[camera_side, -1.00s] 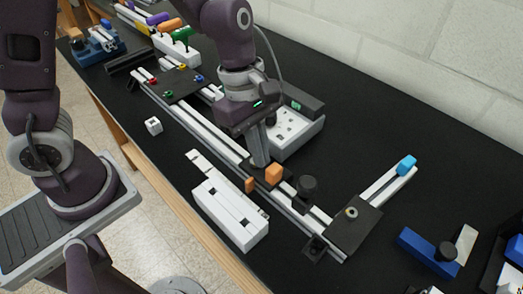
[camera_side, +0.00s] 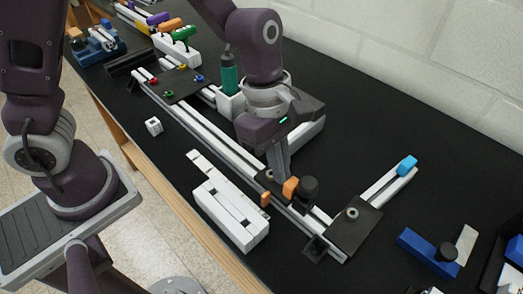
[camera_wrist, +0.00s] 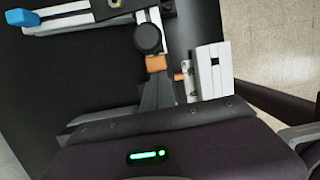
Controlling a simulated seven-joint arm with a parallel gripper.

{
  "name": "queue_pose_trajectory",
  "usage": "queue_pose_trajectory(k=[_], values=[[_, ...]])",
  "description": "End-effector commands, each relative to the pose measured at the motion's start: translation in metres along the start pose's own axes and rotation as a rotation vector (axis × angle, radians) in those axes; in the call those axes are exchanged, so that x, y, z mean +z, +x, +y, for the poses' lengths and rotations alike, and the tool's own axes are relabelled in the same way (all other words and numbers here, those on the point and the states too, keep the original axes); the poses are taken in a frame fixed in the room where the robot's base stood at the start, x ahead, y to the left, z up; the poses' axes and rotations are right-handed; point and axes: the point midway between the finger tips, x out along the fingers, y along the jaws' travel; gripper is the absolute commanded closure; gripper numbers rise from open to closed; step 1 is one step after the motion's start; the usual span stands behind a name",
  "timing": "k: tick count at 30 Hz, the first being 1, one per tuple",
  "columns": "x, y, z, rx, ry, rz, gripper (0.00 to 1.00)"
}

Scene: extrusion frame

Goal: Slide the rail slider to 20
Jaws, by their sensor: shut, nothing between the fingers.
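The rail slider shows an orange block (camera_side: 290,187) on top and a small orange tab (camera_side: 265,199) at its side. It sits on the long white rail (camera_side: 225,145), close beside a round black knob (camera_side: 308,188). My gripper (camera_side: 280,180) is shut and empty, pointing down at the rail. Its tip is at the side of the orange block away from the knob, seemingly against it. The wrist view shows the orange block (camera_wrist: 156,63) just beyond the fingers (camera_wrist: 157,88), with the tab (camera_wrist: 178,77) to its right. Scale markings are not readable.
A white slotted box (camera_side: 230,215) stands beside the rail near the tab. A black plate (camera_side: 354,224) with a crossing rail and blue end block (camera_side: 407,166) lies at the rail's near end. A green bottle (camera_side: 229,74) stands behind my arm.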

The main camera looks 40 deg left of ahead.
Motion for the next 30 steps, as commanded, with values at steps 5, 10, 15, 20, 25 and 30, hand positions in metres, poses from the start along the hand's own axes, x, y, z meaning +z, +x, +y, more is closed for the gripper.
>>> queue_pose_trajectory(k=[5, 10, 15, 20, 25, 30], values=[[0.000, -0.002, -0.001, 0.001, 0.006, -0.011, 1.00], [-0.042, -0.013, 0.000, 0.003, -0.005, -0.006, 1.00], [-0.039, -0.067, 0.002, 0.009, 0.005, -0.006, 1.00], [-0.040, -0.099, 0.001, 0.005, 0.003, -0.004, 1.00], [-0.045, -0.121, -0.005, 0.025, 0.075, -0.002, 1.00], [-0.083, -0.175, -0.057, 0.197, 0.695, 0.108, 1.00]])
